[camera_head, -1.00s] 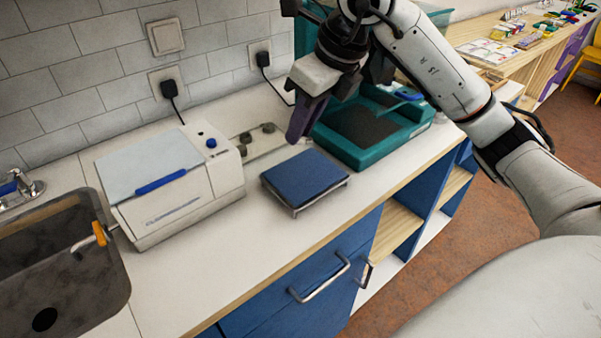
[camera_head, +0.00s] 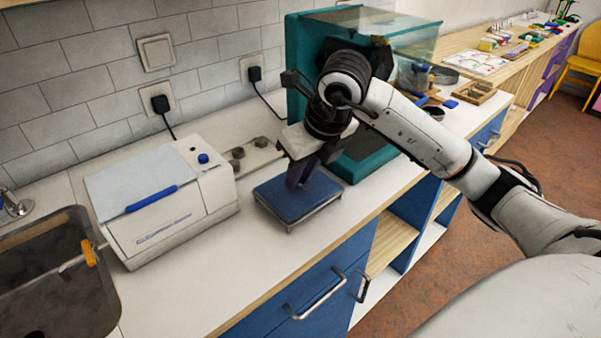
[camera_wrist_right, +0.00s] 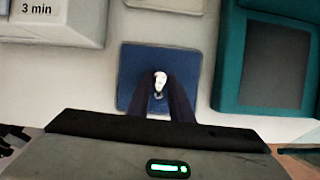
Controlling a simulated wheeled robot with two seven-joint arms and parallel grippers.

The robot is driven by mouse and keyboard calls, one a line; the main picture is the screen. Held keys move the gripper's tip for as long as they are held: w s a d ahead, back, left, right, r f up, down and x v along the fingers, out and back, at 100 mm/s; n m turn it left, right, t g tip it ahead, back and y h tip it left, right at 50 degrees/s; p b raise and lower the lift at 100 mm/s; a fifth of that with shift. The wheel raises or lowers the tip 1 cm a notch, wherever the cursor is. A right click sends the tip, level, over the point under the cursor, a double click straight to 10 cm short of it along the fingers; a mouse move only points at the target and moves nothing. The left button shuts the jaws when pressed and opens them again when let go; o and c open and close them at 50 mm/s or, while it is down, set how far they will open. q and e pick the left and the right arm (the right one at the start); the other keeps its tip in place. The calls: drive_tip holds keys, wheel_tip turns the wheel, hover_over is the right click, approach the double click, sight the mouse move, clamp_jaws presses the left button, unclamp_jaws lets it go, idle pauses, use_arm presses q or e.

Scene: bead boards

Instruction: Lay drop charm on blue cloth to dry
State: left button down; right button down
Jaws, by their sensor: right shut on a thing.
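The blue cloth (camera_head: 284,205) lies on a low metal rack on the white counter, and it also shows in the right wrist view (camera_wrist_right: 138,62). My right gripper (camera_head: 294,182) is over the cloth, pointing down. In the right wrist view its dark fingers (camera_wrist_right: 160,86) are shut on the small whitish drop charm (camera_wrist_right: 160,80), which shows at the fingertips against the cloth. In the head view the charm is hidden by the fingers. I cannot tell whether the charm touches the cloth. My left gripper is out of view.
A white machine (camera_head: 160,205) with a blue handle stands left of the rack. A teal machine (camera_head: 365,165) stands close behind and right of it. A dark sink (camera_head: 50,275) is at the far left. The counter in front of the rack is clear.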

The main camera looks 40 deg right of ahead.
drive_tip(key=shift+f, duration=0.2)
drive_tip(key=c, duration=1.6)
unclamp_jaws()
drive_tip(key=shift+r, duration=0.2)
drive_tip(key=p+v, duration=0.1)
drive_tip(key=v, duration=1.1)
drive_tip(key=shift+f, duration=0.1)
